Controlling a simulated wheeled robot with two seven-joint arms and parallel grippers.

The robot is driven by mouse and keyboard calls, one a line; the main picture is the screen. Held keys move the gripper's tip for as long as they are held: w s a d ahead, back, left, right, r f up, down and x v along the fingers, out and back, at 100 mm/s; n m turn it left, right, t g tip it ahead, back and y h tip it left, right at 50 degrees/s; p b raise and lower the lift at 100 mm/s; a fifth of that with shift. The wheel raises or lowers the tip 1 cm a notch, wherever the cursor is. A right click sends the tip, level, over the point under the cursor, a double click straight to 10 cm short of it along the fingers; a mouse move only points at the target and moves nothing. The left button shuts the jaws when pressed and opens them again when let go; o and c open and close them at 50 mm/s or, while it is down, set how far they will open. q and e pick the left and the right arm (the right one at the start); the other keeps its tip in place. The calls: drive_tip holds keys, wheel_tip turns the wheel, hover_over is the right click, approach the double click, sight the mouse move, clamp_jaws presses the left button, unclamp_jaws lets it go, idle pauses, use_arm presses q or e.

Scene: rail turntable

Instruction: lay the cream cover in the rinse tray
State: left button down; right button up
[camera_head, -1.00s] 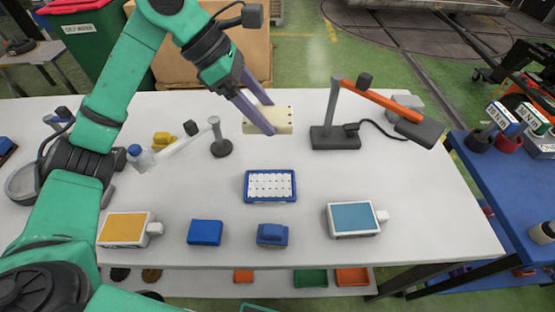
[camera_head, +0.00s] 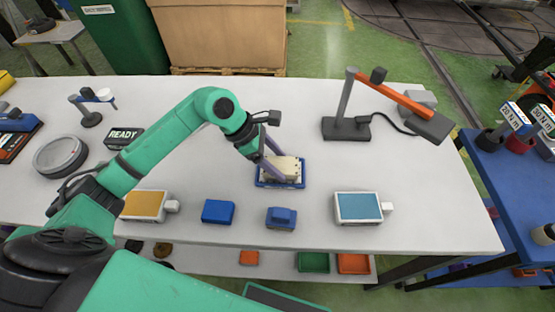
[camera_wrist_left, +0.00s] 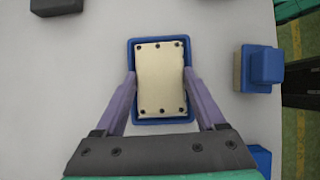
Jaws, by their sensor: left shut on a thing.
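The cream cover (camera_head: 285,166), a flat plate with small dark holes along two edges, is between the fingers of my left gripper (camera_head: 281,172). In the left wrist view the cover (camera_wrist_left: 160,80) lies within the outline of the rinse tray (camera_wrist_left: 160,41), with a finger on each long side. The tray, blue-rimmed, stands on the white table, and its front rim (camera_head: 279,186) shows below the cover in the head view. The cover hides most of the tray's inside. I cannot tell whether the cover touches the tray floor. My right gripper is out of view.
A lamp with an orange arm (camera_head: 393,97) stands back right. In front are a yellow-topped box (camera_head: 143,205), a blue box (camera_head: 218,212), a blue block (camera_head: 281,218) and a teal-topped box (camera_head: 358,207). The table between tray and teal-topped box is clear.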

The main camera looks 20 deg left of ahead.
use_arm(q)
drive_tip(key=shift+f, duration=0.4)
unclamp_jaws()
drive_tip(key=b+v, duration=0.2)
drive_tip(key=v, duration=1)
drive_tip(key=shift+r+b, duration=0.25)
drive_tip(key=shift+b, duration=0.1)
